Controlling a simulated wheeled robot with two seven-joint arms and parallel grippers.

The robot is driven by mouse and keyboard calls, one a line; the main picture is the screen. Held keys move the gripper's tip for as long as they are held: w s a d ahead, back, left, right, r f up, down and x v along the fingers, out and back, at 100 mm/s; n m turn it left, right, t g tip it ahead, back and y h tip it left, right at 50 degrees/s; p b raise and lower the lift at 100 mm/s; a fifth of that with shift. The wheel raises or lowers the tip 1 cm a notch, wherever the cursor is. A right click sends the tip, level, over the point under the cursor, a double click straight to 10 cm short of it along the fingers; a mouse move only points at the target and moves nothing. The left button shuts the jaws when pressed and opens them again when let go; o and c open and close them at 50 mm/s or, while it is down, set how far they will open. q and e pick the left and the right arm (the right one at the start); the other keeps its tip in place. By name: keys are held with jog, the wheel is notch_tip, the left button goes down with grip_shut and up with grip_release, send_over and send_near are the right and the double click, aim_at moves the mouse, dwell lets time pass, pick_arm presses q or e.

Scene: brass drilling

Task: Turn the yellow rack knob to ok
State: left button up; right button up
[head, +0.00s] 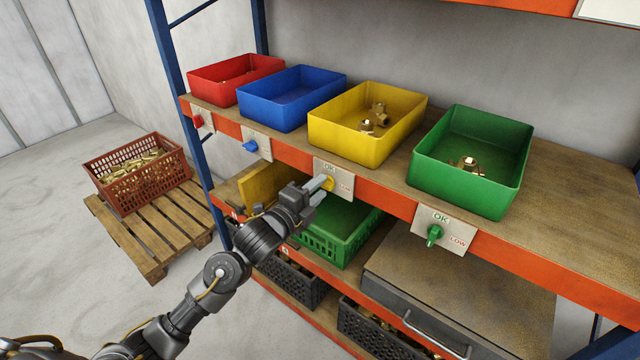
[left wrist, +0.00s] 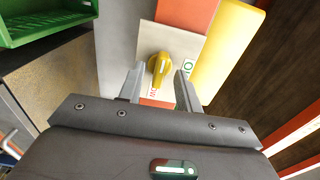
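The yellow knob (head: 328,183) sits on a pale plate on the rack's orange beam, below the yellow bin, with OK and LOW labels. It shows clearly in the left wrist view (left wrist: 159,64), where its narrow end points towards the LOW label and the OK label (left wrist: 188,66) lies to the right. My left gripper (head: 322,184) is at the knob. In the left wrist view, its two fingers (left wrist: 160,76) are apart on either side of the knob, with gaps visible. My right gripper is not in view.
A yellow bin (head: 352,138) with brass parts stands above the knob. Red (head: 215,83), blue (head: 270,113) and green (head: 455,185) bins share the shelf. A green knob (head: 433,236) is to the right, a blue knob (head: 250,146) to the left. A green crate (head: 325,247) sits below.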

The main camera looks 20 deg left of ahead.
pick_arm(q)
jog(key=shift+w+d, duration=0.25)
jog(key=shift+w, duration=0.4)
jog(key=c, duration=0.6)
